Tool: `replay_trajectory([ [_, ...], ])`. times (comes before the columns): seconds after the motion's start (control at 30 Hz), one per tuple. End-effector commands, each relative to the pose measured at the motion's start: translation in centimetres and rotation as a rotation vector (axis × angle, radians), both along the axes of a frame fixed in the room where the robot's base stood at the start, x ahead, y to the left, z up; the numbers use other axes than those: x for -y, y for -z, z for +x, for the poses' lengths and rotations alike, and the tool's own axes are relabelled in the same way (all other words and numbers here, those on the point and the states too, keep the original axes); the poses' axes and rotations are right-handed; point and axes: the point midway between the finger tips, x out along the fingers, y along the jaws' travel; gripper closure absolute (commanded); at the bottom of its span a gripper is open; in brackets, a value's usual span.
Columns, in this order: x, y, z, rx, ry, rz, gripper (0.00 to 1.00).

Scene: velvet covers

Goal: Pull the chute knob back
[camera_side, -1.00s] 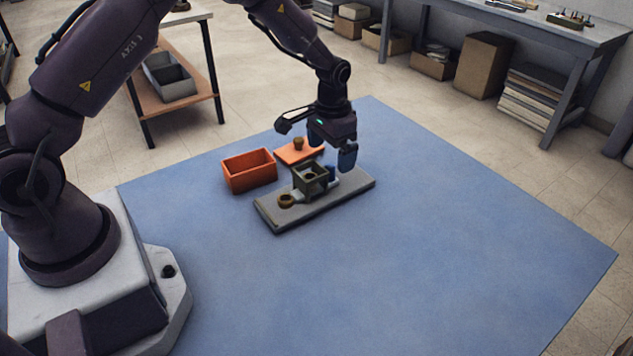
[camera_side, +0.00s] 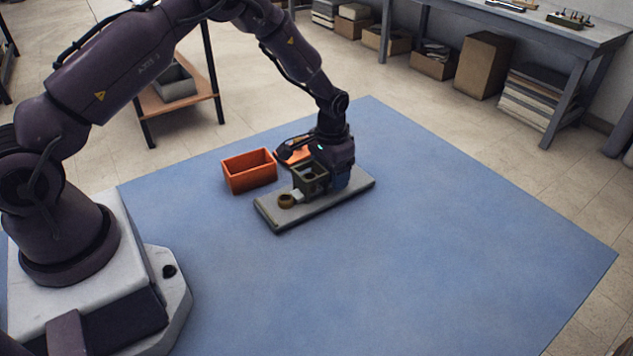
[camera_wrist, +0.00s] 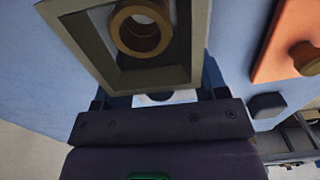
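A grey-green open box, the chute housing (camera_side: 309,180), stands on a grey base slab (camera_side: 278,219). A brown ring (camera_side: 286,201) sits on the slab left of it, beside a small white piece (camera_side: 298,195). My gripper (camera_side: 338,180) points down, low over the slab on the housing's right side. It covers the blue knob-like part there. In the wrist view the housing (camera_wrist: 190,75) fills the top, with a brass ring (camera_wrist: 141,30) inside. A white part (camera_wrist: 155,98) shows between the housing and my gripper's body. The finger gap and any contact are hidden.
An open orange box (camera_side: 249,171) stands left of the slab. An orange lid with a brown knob (camera_wrist: 305,58) lies behind the housing, partly covered by my gripper in the side view. The blue mat (camera_side: 420,250) is clear in front and to the right.

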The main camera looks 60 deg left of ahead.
Motion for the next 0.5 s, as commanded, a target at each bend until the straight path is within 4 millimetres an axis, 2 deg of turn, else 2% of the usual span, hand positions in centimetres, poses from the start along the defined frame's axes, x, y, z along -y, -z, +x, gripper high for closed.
replay_trajectory([
  [0.03,0.0,-0.01,0.0,0.0,0.0,0.0,0.46],
  [0.17,0.0,-0.01,-0.01,0.0,0.0,0.0,0.76],
  [0.2,0.0,-0.01,-0.01,0.0,0.0,0.0,0.8],
  [0.5,-0.02,0.03,0.61,0.001,0.0,0.0,0.79],
])
